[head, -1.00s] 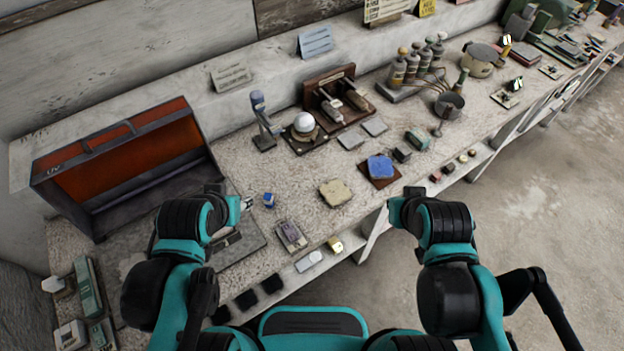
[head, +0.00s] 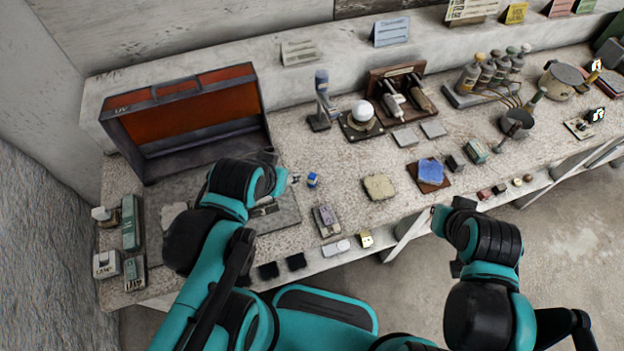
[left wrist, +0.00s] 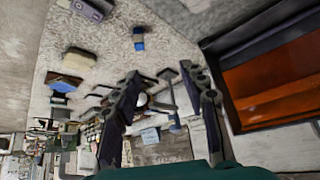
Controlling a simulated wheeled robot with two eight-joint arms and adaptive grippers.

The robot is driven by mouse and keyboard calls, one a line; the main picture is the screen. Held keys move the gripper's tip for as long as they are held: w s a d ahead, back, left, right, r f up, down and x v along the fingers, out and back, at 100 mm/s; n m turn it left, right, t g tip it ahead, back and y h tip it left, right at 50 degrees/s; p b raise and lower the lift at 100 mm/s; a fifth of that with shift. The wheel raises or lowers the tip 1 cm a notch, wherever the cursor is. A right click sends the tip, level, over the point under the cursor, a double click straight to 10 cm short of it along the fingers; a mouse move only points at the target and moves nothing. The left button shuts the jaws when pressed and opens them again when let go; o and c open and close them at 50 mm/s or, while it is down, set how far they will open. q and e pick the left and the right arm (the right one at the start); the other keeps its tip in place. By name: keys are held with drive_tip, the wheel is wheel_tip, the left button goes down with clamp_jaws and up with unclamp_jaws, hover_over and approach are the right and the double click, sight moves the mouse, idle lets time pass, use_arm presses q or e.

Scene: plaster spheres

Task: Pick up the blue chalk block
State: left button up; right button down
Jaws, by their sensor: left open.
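The small blue chalk block (head: 312,179), with a pale patch on it, stands on the speckled worktop (head: 345,160) in the head view. It also shows near the top middle of the left wrist view (left wrist: 139,38). My left gripper (head: 294,180) is just left of the block in the head view, partly hidden by my wrist. In the left wrist view its two fingers (left wrist: 160,76) are spread apart, empty, with the block beyond their tips. My right gripper (head: 446,208) is at the worktop's front edge, mostly hidden by its own wrist.
A dark case with an orange interior (head: 190,118) stands at the back left. A grey device (head: 326,219) and a tan slab (head: 380,187) lie near the block. A larger blue pad (head: 431,172) rests on a brown board. A stand (head: 321,105) rises behind the block.

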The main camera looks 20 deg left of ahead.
use_arm(q)
drive_tip(key=m+g+p, duration=0.2)
drive_tip(key=m+g, duration=0.5)
drive_tip(key=m, duration=1.2)
hover_over(312, 175)
drive_tip(key=f, duration=0.7)
drive_tip(key=shift+s+d+f, duration=0.2)
drive_tip(key=shift+s+f, duration=0.05)
drive_tip(key=shift+f, duration=0.1)
drive_tip(key=shift+w+f+m, duration=0.1)
drive_tip(key=shift+f+m, duration=0.2)
drive_tip(key=shift+m, duration=0.1)
drive_tip(key=shift+d+f, duration=0.1)
drive_tip(key=shift+f, duration=0.3)
drive_tip(key=f+b, duration=0.1)
drive_tip(key=f, duration=0.1)
drive_tip(key=f+b, duration=0.1)
drive_tip(key=f, duration=0.2)
drive_tip(key=f+b, duration=0.1)
drive_tip(key=f, duration=0.1)
drive_tip(key=shift+w+a+f, duration=0.15)
drive_tip(key=shift+a, duration=0.1)
drive_tip(key=shift+c, duration=0.4)
clamp_jaws()
